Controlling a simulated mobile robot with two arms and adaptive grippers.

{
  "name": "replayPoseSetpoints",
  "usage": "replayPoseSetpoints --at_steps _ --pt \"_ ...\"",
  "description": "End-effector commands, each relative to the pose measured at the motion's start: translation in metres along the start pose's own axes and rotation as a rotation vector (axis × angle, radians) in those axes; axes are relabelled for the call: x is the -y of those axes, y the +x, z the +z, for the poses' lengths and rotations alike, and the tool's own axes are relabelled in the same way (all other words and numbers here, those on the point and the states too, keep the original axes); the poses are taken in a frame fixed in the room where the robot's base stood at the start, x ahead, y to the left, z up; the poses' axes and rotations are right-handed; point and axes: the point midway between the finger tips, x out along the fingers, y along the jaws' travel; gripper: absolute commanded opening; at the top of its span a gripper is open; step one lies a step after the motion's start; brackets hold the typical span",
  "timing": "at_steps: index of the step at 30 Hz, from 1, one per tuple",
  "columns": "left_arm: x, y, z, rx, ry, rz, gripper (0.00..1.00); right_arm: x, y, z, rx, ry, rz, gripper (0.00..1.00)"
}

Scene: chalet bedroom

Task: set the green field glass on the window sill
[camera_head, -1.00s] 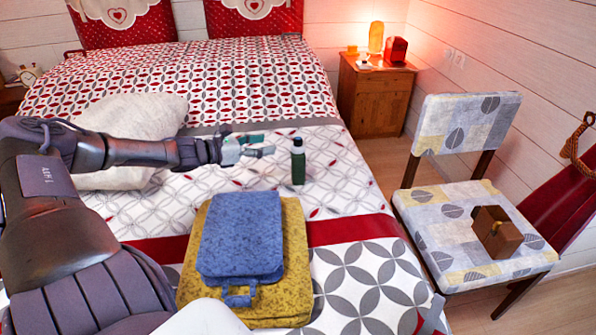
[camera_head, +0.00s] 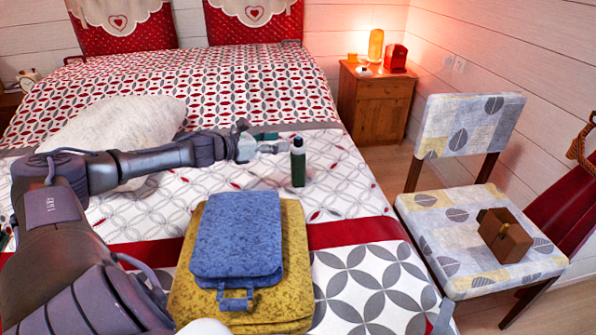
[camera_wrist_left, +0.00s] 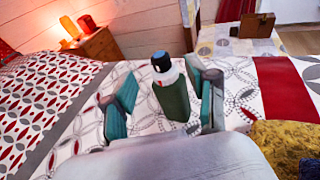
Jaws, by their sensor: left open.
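In the left wrist view the green field glass (camera_wrist_left: 172,97) shows a pale band and a blue-and-black top. My left gripper (camera_head: 278,142) is open and empty, just left of its upper part in the head view. In the wrist view the field glass appears between the two spread fingers of my left gripper (camera_wrist_left: 168,82); I cannot tell whether they touch it. My right gripper is not in view. No window sill shows.
A blue case (camera_head: 238,240) lies on a yellow case (camera_head: 293,275) on the bed, in front of the field glass. A pale cushion (camera_head: 115,130) lies behind my left arm. A chair (camera_head: 440,240) with a brown box (camera_head: 505,237) stands right; a wooden nightstand (camera_head: 375,105) stands behind.

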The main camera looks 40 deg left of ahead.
Motion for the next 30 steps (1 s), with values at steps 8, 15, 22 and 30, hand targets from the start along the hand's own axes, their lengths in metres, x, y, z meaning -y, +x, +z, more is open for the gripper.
replayPoseSetpoints --at_steps 8,15,22,30 --pt "0.002 0.018 0.003 0.003 0.002 -0.003 0.58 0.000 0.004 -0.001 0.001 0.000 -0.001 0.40" --pt "0.001 0.025 0.003 0.003 0.002 -0.002 0.58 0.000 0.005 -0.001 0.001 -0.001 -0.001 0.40" --pt "0.000 0.050 0.001 0.006 0.001 -0.004 0.58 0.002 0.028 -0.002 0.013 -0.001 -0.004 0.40" --pt "-0.001 0.071 -0.001 0.002 0.003 -0.002 0.58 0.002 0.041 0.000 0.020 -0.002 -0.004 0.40"
